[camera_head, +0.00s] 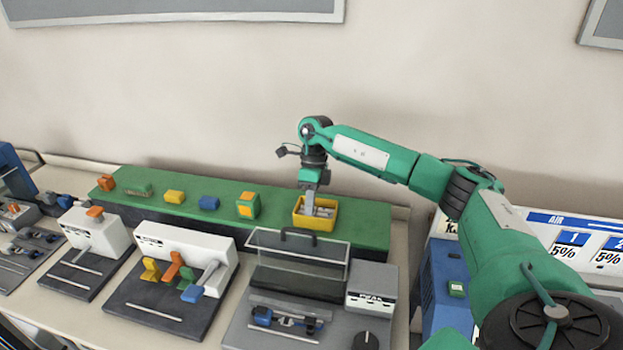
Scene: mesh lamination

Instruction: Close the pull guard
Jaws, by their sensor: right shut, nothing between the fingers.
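The pull guard (262,243) is a clear panel with a thin pale frame and a dark handle (298,233) along its top. It stands tilted at the back of a grey machine (237,330) in the lower middle, and the machine's front bed is uncovered. My right gripper (310,201) points down at a yellow bin (331,222) behind the guard. It is shut and empty, apart from the guard handle. Whether its tips touch the bin's contents cannot be told. My left gripper is not in view.
A green shelf (278,215) behind the machine carries several small coloured blocks. A blue clamp-like part (263,316) lies on the machine bed, with a white box (371,285) at its right. Other white fixtures (182,249) stand to the left. A blue unit (446,285) stands at right.

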